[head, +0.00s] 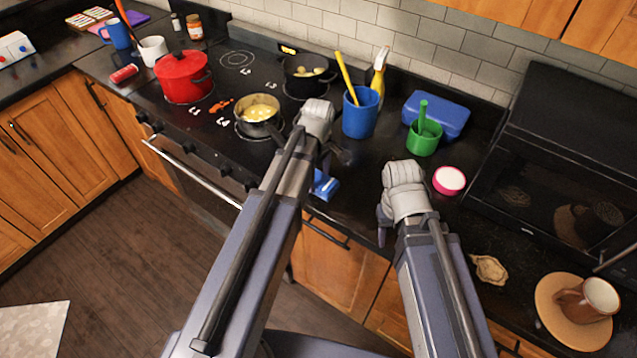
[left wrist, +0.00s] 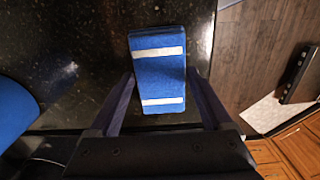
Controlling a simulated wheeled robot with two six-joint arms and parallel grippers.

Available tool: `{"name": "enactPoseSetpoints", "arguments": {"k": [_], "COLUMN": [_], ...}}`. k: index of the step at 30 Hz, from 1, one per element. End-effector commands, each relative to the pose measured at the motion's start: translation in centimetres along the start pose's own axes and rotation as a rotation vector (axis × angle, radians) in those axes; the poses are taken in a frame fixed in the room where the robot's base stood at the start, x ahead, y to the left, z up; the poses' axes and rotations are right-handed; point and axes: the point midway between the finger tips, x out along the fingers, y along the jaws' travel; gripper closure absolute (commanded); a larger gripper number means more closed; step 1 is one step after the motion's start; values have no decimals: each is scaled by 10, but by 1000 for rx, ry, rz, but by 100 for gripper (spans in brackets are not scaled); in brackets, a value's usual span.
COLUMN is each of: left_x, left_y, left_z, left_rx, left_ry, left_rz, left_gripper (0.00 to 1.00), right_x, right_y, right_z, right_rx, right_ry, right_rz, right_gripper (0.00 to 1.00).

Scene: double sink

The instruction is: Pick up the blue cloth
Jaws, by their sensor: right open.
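The blue cloth (head: 325,185) lies folded on the black counter near its front edge, partly hidden by my left arm. In the left wrist view the cloth (left wrist: 157,75) is a blue block with two white stripes. My left gripper (head: 340,156) is over the counter beside the cloth. In the left wrist view its two fingers (left wrist: 161,78) stand wide apart, one on each side of the cloth's near end, with gaps visible. My right gripper (head: 383,228) is open near the counter's front edge, right of the cloth; its fingers are mostly hidden by its wrist.
A blue utensil pot (head: 361,113) stands behind the cloth, with a green cup (head: 424,138) and a pink-rimmed dish (head: 449,181) to the right. A pan (head: 258,112) and red pot (head: 183,78) sit on the stove at left. Bare counter lies between the arms.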

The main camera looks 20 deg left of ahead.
Motion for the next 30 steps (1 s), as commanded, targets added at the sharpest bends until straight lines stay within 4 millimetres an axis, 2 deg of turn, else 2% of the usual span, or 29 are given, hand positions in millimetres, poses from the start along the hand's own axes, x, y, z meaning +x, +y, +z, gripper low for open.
{"name": "enactPoseSetpoints", "arguments": {"k": [1, 12, 15, 23, 30], "left_x": [0, 0, 0, -1, -18], "left_y": [0, 0, 0, 0, 0], "left_z": [0, 0, 0, 0, 0], "left_rx": [0, 0, 0, 0, 0], "left_ry": [0, 0, 0, 0, 0], "left_rz": [0, 0, 0, 0, 0], "left_gripper": [24, 65, 74, 74, 74], "right_x": [0, 0, 0, -1, -17], "right_y": [0, 0, 0, 0, 2], "right_z": [0, 0, 0, 0, 1], "right_rx": [0, 0, 0, 0, 0], "right_ry": [0, 0, 0, 0, 0], "right_rz": [0, 0, 0, 0, 0], "right_gripper": [50, 50, 50, 50, 50]}}
